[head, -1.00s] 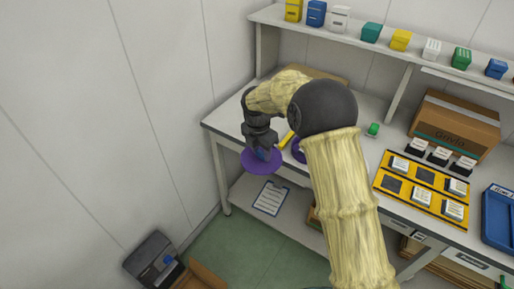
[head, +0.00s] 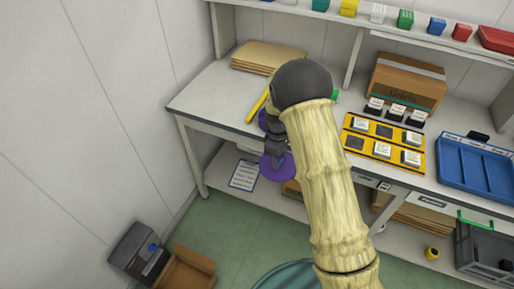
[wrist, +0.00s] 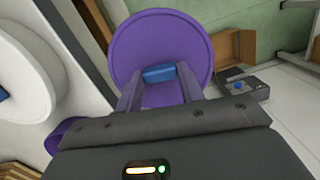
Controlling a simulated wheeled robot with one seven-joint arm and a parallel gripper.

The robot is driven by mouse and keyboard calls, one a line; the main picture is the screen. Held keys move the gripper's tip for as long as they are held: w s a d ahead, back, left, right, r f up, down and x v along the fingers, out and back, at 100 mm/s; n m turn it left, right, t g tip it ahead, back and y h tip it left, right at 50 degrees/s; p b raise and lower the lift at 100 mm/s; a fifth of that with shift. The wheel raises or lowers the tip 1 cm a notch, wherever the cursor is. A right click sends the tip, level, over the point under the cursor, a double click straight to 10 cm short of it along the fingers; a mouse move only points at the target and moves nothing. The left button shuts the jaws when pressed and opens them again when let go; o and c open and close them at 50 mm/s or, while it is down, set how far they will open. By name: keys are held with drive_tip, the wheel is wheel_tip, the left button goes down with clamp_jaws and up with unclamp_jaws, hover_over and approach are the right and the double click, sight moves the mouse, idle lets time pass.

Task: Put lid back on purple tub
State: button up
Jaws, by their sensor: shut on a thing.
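The purple lid (head: 277,166) is a round disc with a blue grip (wrist: 160,74) at its middle. My gripper (wrist: 158,82) is shut on the blue grip, one finger on each side. In the head view my gripper (head: 275,155) holds the lid just off the table's front edge, clear of the top. A purple thing, probably the tub (head: 262,120), shows on the table beside my arm, which hides most of it. A purple curved edge (wrist: 62,138) also shows at lower left in the wrist view; the tub's opening cannot be seen.
The table (head: 205,95) has free room at its left end. A yellow stick-like thing (head: 257,106) lies near the tub. A yellow rack (head: 385,140), a box (head: 407,85) and a blue tray (head: 475,165) stand right. A clipboard (head: 244,175) lies on the lower shelf.

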drive_tip(key=s+d+f+m, duration=0.1)
drive_tip(key=d+f+m, duration=0.1)
drive_tip(key=d+m, duration=0.4)
drive_tip(key=s+d+f+m+y, duration=0.1)
drive_tip(key=s+d+f+m, duration=0.1)
drive_tip(key=d+m, duration=0.3)
drive_tip(key=shift+d+f+m+g, duration=0.25)
drive_tip(key=shift+d+m+g, duration=0.1)
drive_tip(key=shift+m, duration=0.35)
